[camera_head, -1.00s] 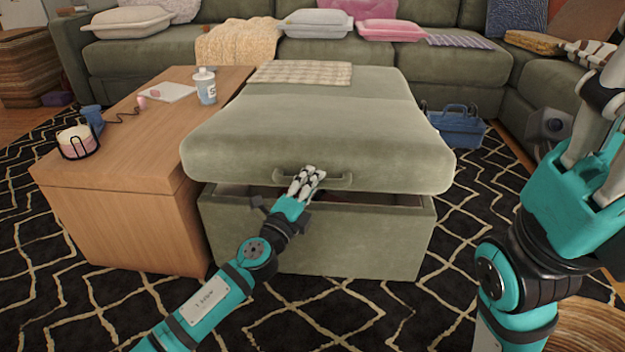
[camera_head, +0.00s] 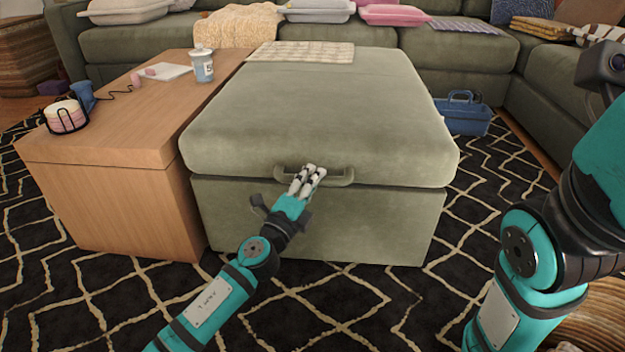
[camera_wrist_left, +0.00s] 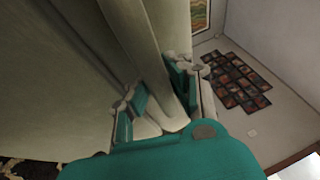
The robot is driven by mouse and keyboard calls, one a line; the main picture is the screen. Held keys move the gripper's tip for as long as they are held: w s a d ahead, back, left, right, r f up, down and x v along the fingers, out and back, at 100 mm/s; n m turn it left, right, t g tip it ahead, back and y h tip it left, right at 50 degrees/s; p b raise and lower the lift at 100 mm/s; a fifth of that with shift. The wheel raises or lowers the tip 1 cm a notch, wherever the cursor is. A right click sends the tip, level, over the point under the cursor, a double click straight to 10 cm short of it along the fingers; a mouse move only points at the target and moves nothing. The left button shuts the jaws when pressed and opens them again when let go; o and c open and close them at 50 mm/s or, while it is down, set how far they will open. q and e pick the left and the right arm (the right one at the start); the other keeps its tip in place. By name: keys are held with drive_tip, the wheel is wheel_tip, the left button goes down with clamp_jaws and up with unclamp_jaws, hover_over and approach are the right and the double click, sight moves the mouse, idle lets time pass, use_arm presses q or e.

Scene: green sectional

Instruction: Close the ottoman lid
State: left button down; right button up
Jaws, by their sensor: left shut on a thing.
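The green ottoman stands in the middle of the head view. Its padded lid (camera_head: 320,115) lies about level over the box (camera_head: 375,225), with only a thin dark seam showing between them at the front. A bar handle (camera_head: 342,178) is on the lid's front face. My left gripper (camera_head: 308,176) is at this handle, with its fingers shut around the bar. The left wrist view shows the handle bar (camera_wrist_left: 148,55) running between the fingers (camera_wrist_left: 158,92). My right arm shows at the right edge, but its fingertips are out of the picture.
A wooden table (camera_head: 120,190) stands close along the ottoman's left side, with a bottle (camera_head: 203,66) and a candle holder (camera_head: 66,116) on it. A folded cloth (camera_head: 300,54) lies on the lid's far end. A blue basket (camera_head: 463,113) sits right of the ottoman, before the sofa.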

use_arm(q)
drive_tip(key=shift+s+f, duration=0.15)
drive_tip(key=shift+f, duration=0.65)
drive_tip(key=c, duration=1.5)
unclamp_jaws()
drive_tip(key=shift+o, duration=0.2)
drive_tip(key=v, duration=1.1)
drive_tip(key=shift+s+a+r, duration=0.25)
drive_tip(key=shift+s, duration=0.15)
